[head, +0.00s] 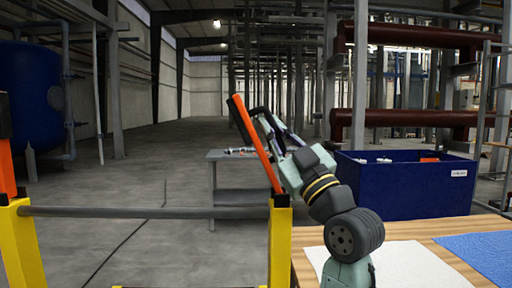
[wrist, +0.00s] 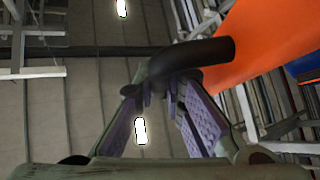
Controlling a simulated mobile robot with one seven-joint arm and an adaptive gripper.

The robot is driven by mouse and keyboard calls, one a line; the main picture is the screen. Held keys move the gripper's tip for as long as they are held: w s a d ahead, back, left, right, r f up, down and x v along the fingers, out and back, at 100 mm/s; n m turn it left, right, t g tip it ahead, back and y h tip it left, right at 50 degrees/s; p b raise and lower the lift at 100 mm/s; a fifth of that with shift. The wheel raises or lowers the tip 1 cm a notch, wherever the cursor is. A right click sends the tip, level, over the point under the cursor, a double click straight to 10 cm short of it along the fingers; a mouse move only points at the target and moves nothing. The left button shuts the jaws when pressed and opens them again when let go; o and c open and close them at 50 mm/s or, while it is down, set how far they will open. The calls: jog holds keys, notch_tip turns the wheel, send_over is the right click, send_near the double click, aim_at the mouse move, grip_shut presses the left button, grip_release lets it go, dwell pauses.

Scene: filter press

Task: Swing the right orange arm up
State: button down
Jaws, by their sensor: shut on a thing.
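The right orange arm (head: 256,145) rises from the top of the right yellow post (head: 280,235), tilted with its upper end to the left. My gripper's purple-padded fingers (wrist: 160,92) are shut on this handle. The handle hides part of the fingertips.
The left orange arm (head: 6,170) stands on the left yellow post (head: 22,245), cut by the picture edge. A grey bar (head: 145,212) joins the posts. A grey table (head: 228,157) stands behind. A blue bin (head: 405,190) and a wooden table (head: 305,240) are at right.

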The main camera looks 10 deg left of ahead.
jog(key=shift+w+d+f+m+t+h+b, duration=0.2)
jog(key=shift+d+m+t+h, duration=0.8)
jog(key=shift+m, duration=0.7)
jog(key=shift+w+d+f+m+t+h+b, duration=0.1)
jog(key=shift+w+d+m+t+h, duration=0.2)
jog(key=shift+d+m+t+h, duration=0.95)
jog(key=shift+w+d+f+m+t+h+b, duration=0.2)
jog(key=shift+d+m+t+h, duration=0.25)
jog(key=shift+m+t+h, duration=1.15)
jog(key=shift+w+r+m+g+y, duration=0.1)
jog(key=shift+m+g+y, duration=0.15)
jog(key=shift+m+y, duration=0.35)
jog(key=c, duration=1.9)
grip_release()
jog(key=shift+d, duration=0.15)
jog(key=v, duration=1.2)
